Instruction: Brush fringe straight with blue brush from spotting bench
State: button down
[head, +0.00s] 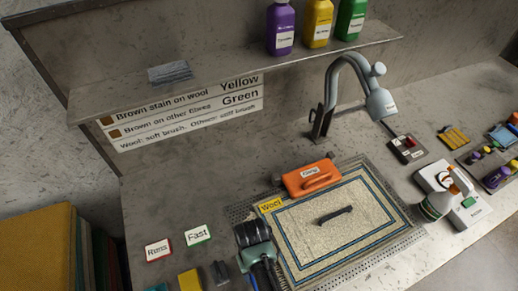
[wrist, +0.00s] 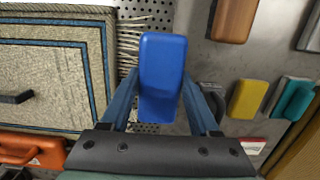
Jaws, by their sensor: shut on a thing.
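My gripper (wrist: 161,82) is shut on the blue brush (wrist: 163,60), whose smooth blue back shows between the two fingers in the wrist view. Its bristles are hidden. The rug also shows at the left of the wrist view (wrist: 50,60). It is cream with blue border lines and a yellow Wool label. Pale fringe strands (wrist: 128,38) stick out from its edge beside the brush, some of them uneven. I cannot tell whether the brush touches them.
Yellow (wrist: 247,98), teal (wrist: 292,98) and brown (wrist: 233,18) brushes or blocks lie nearby.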

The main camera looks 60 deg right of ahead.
jog(key=shift+w+r+p, duration=0.1)
jog(key=shift+r+p, duration=1.6)
jog(key=shift+r, duration=0.35)
